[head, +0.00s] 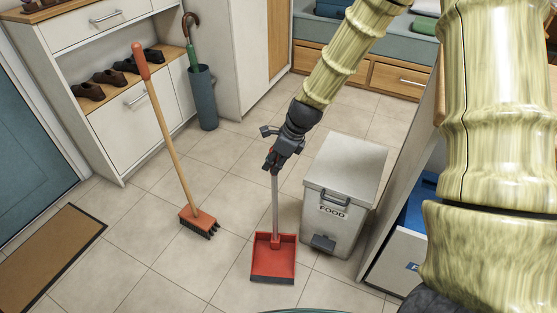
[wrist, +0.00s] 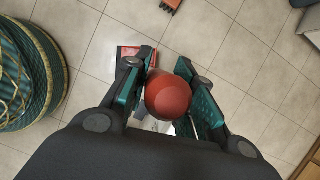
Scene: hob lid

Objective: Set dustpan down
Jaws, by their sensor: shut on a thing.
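The dustpan (head: 273,262) has a red pan with a dark front lip and a tall grey handle. It stands upright over the tiled floor, left of the food bin; I cannot tell if the pan touches the tiles. My gripper (head: 272,158) is shut on the top of the handle. In the wrist view, the handle's round red end (wrist: 168,95) sits between the fingers of my gripper (wrist: 165,85). Part of the red pan shows below, behind the left finger; the rest is hidden.
A grey bin marked FOOD (head: 343,190) stands just right of the dustpan. A broom (head: 168,140) leans at the left with its head on the floor. A brown doormat (head: 45,255) lies at the far left.

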